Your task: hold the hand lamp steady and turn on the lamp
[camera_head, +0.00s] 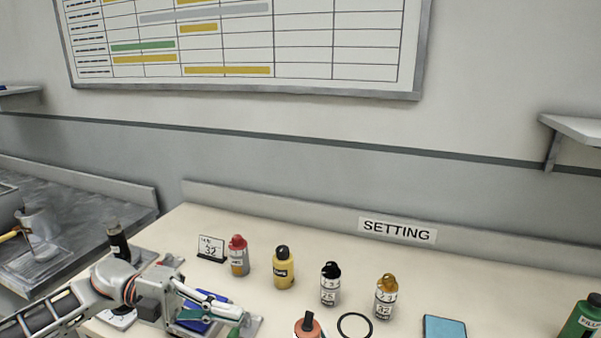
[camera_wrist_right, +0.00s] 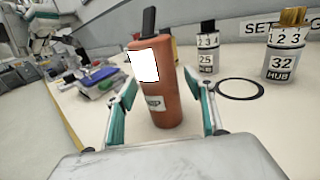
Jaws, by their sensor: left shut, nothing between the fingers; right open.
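An orange upright cylinder with a dark stem on top and a white panel on its side, which looks like the hand lamp (camera_wrist_right: 165,100), stands on the table in the right wrist view. Its top shows at the bottom edge of the head view (camera_head: 308,328). My right gripper (camera_wrist_right: 161,80) is open, with one finger on each side of the lamp; I cannot tell whether they touch it. The right gripper is not seen in the head view. My left gripper (camera_head: 240,319) is shut and empty, low over the table to the left of the lamp. The lamp's switch is not distinguishable.
Behind the lamp stand a red-capped bottle (camera_head: 238,256), a yellow bottle (camera_head: 283,268), a black-topped bottle (camera_head: 330,285) and a gold-topped bottle (camera_head: 386,297). A black ring (camera_head: 354,326) lies right of the lamp. A blue item (camera_head: 445,328) and a green bottle (camera_head: 581,319) are farther right.

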